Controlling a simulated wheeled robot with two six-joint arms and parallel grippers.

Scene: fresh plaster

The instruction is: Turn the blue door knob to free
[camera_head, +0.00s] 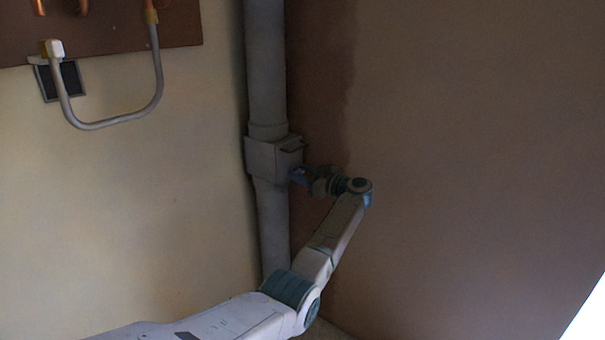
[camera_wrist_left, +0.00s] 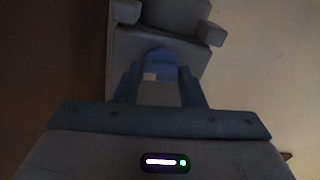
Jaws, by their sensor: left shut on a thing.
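The blue knob (camera_wrist_left: 159,60) shows in the left wrist view, at the front of a grey box-shaped housing (camera_wrist_left: 160,20). In the head view the housing (camera_head: 272,158) sits on a vertical grey pipe in the wall corner, and only a small bluish bit of the knob shows at its right side. My left gripper (camera_head: 303,174) reaches it from the right. In the left wrist view its two fingers (camera_wrist_left: 159,78) are shut on the knob, one on each side. A pale patch shows between the fingers. The knob's turn angle is hard to read. My right gripper is out of view.
The grey pipe (camera_head: 266,70) runs up and down the corner. A brown board (camera_head: 110,30) with copper stubs and a bent grey pipe (camera_head: 160,80) is on the left wall. The right wall (camera_head: 460,160) is bare.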

